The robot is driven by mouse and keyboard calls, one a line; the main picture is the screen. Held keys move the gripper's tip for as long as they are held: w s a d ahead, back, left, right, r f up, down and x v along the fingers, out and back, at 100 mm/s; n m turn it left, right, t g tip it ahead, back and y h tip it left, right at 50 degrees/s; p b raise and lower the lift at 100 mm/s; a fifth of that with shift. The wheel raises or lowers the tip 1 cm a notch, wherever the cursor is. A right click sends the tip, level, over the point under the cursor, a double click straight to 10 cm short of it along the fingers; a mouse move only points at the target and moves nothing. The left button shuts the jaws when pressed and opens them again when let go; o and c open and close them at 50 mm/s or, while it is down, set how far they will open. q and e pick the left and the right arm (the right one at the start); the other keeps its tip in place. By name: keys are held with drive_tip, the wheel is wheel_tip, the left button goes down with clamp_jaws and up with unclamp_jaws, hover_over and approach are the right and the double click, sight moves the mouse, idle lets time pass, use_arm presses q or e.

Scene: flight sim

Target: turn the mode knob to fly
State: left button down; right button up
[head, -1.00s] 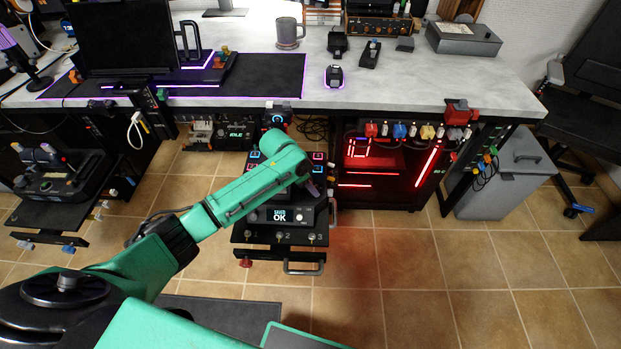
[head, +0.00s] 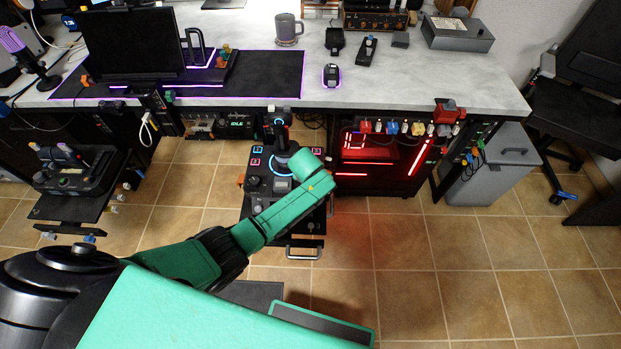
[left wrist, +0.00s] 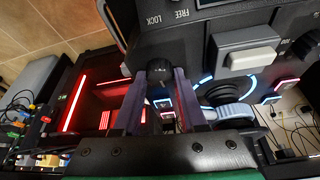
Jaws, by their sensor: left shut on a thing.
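The control panel (head: 258,172) stands under the desk, partly covered by my left arm. In the left wrist view a dark round knob (left wrist: 160,68) sits on the panel between my left fingertips. My left gripper (left wrist: 160,76) is shut on that knob. Printed words FREE and LOCK show upside down beside it. I cannot read a mode or FLY label, so I cannot tell whether this is the mode knob. In the head view my left arm hides the fingertips. My right gripper is not in view.
A joystick (head: 281,133) rises from the panel; its base ring is close beside my fingers. A pale rocker switch (left wrist: 249,60) sits nearby. A red-lit computer case (head: 380,172) stands to the right. The desk (head: 420,88) overhangs behind. The tiled floor in front is clear.

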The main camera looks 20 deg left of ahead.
use_arm(q)
drive_tip(key=shift+d+n+y, duration=0.1)
drive_tip(key=shift+n+y, duration=0.4)
drive_tip(key=shift+n, duration=0.7)
drive_tip(key=shift+c, duration=2.3)
unclamp_jaws()
drive_tip(key=p+v, duration=0.3)
drive_tip(key=v, duration=1.1)
drive_tip(key=shift+r+p, duration=0.3)
drive_tip(key=shift+p, duration=0.05)
